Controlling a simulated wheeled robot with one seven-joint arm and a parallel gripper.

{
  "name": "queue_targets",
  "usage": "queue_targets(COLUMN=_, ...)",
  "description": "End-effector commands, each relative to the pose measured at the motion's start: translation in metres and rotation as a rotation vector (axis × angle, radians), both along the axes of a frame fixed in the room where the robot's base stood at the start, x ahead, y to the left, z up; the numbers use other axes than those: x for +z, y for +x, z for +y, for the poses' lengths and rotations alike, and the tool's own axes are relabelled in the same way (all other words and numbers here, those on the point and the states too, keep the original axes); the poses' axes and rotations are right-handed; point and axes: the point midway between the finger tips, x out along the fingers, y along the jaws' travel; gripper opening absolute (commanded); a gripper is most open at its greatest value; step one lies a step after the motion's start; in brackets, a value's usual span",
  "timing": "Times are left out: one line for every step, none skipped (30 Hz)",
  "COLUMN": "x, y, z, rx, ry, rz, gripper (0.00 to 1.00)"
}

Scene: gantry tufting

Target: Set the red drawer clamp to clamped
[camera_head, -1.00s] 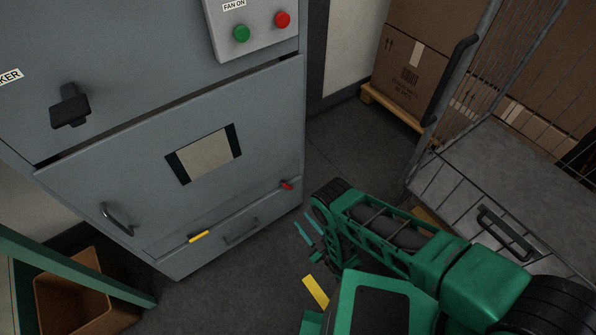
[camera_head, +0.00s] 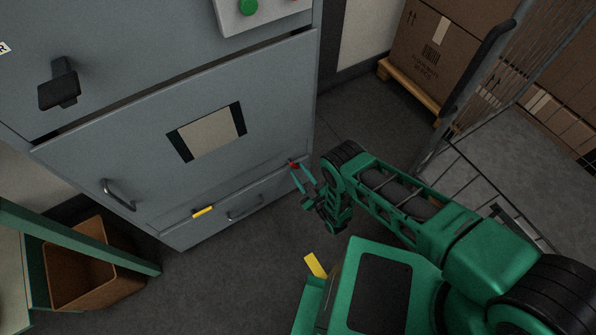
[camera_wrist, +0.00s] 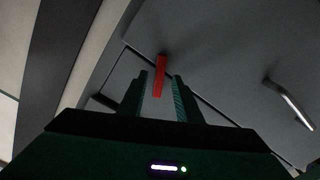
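The red drawer clamp (camera_head: 293,164) is a small red lever on the right front of the grey cabinet, at the top edge of the low drawer (camera_head: 240,208). In the wrist view the red clamp (camera_wrist: 160,76) stands out in front of the panel, between and beyond the fingertips. My gripper (camera_head: 303,177) is open, with its two green fingers pointing at the clamp. In the wrist view the gripper (camera_wrist: 158,88) has its fingers on either side of the clamp's near end. I cannot tell whether either finger touches it.
A yellow clamp (camera_head: 203,211) sits at the drawer's left. The drawer handle (camera_wrist: 290,103) is right of the fingers in the wrist view. A wire cage trolley (camera_head: 500,150) stands right, and a brown bin (camera_head: 95,265) lower left. Floor before the cabinet is clear.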

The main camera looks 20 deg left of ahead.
Motion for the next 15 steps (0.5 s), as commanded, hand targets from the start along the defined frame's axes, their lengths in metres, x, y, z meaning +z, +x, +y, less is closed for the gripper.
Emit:
queue_targets(x=0.0003, y=0.0033, z=0.0031, rx=-0.001, ry=0.0, rz=0.0, gripper=0.31)
queue_targets(x=0.0002, y=0.0047, z=0.0044, rx=-0.001, ry=0.0, rz=-0.001, gripper=0.31)
queue_targets(x=0.0002, y=0.0061, z=0.0057, rx=-0.001, ry=0.0, rz=-0.001, gripper=0.31)
queue_targets(x=0.0002, y=0.0068, z=0.0066, rx=-0.001, ry=0.0, rz=-0.001, gripper=0.31)
queue_targets(x=0.0003, y=0.0074, z=0.0072, rx=-0.001, ry=-0.001, rz=0.0, gripper=0.31)
queue_targets(x=0.0003, y=0.008, z=0.0078, rx=-0.001, ry=-0.001, rz=0.0, gripper=0.31)
queue_targets(x=0.0003, y=0.0083, z=0.0081, rx=-0.001, ry=-0.001, rz=0.0, gripper=0.31)
queue_targets(x=0.0003, y=0.0084, z=0.0082, rx=-0.001, ry=-0.001, rz=0.0, gripper=0.31)
queue_targets(x=0.0002, y=0.0085, z=0.0083, rx=-0.001, ry=-0.001, rz=0.0, gripper=0.31)
queue_targets(x=0.0002, y=0.0085, z=0.0083, rx=-0.001, ry=-0.001, rz=0.0, gripper=0.31)
queue_targets(x=0.0002, y=0.0084, z=0.0082, rx=-0.001, ry=-0.001, rz=0.0, gripper=0.31)
queue_targets(x=0.0002, y=0.0084, z=0.0082, rx=-0.001, ry=-0.001, rz=0.0, gripper=0.31)
queue_targets(x=0.0002, y=0.0084, z=0.0081, rx=-0.001, ry=-0.001, rz=0.0, gripper=0.31)
queue_targets(x=0.0002, y=0.0084, z=0.0081, rx=-0.001, ry=-0.001, rz=0.0, gripper=0.29)
queue_targets(x=0.0002, y=0.0084, z=0.0081, rx=-0.001, ry=-0.001, rz=0.0, gripper=0.19)
